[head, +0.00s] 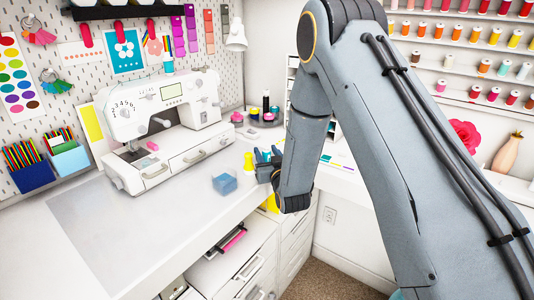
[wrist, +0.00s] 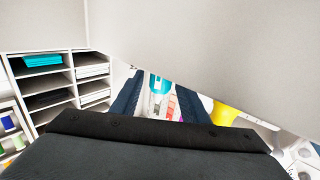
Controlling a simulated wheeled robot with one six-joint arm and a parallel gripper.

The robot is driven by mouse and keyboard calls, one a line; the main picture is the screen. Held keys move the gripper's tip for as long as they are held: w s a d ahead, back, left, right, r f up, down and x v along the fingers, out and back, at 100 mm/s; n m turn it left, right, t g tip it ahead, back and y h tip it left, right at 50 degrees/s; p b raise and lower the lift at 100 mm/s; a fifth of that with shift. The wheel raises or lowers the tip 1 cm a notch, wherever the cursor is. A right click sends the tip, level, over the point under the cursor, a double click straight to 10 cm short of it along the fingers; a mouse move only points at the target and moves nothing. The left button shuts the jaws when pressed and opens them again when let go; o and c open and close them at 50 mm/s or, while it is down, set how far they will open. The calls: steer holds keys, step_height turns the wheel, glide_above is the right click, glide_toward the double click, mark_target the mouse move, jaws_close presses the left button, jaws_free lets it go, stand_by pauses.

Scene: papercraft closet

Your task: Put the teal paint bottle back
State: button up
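My gripper (head: 266,158) is over the right part of the white worktop, in front of the corner. Its dark blue fingers stand apart in the wrist view (wrist: 158,105), and nothing is clearly clamped between them. A small teal shape (wrist: 158,84) shows between the fingers in the wrist view, touching neither; I cannot tell whether it is the teal paint bottle. A round tray (head: 262,123) with small bottles stands at the back corner, and a teal spot (head: 275,111) there is too small to name surely. My arm hides part of the corner.
A white sewing machine (head: 165,110) stands at the back left. A translucent blue block (head: 224,184) and a yellow item (head: 248,162) are left of my gripper. A drawer (head: 235,255) stands open below. The left front worktop is clear. A paper shelf (wrist: 45,75) is at left in the wrist view.

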steer(key=shift+r, duration=0.2)
steer(key=b+v, duration=0.3)
steer(key=v, duration=0.9)
steer(key=s+d+f+m+g+h, duration=0.1)
steer(key=s+d+f+g+h, duration=0.25)
steer(key=s+d+g, duration=0.35)
steer(key=s+d+m+g, duration=0.1)
steer(key=s+d+g, duration=0.2)
steer(key=s, duration=0.6)
steer(key=s+d+g, duration=0.4)
steer(key=s+g, duration=0.2)
steer(key=s, duration=0.4)
steer(key=shift+d+r+m+h, duration=0.2)
steer(key=shift+r+m+h, duration=0.05)
steer(key=shift+m+h, duration=0.2)
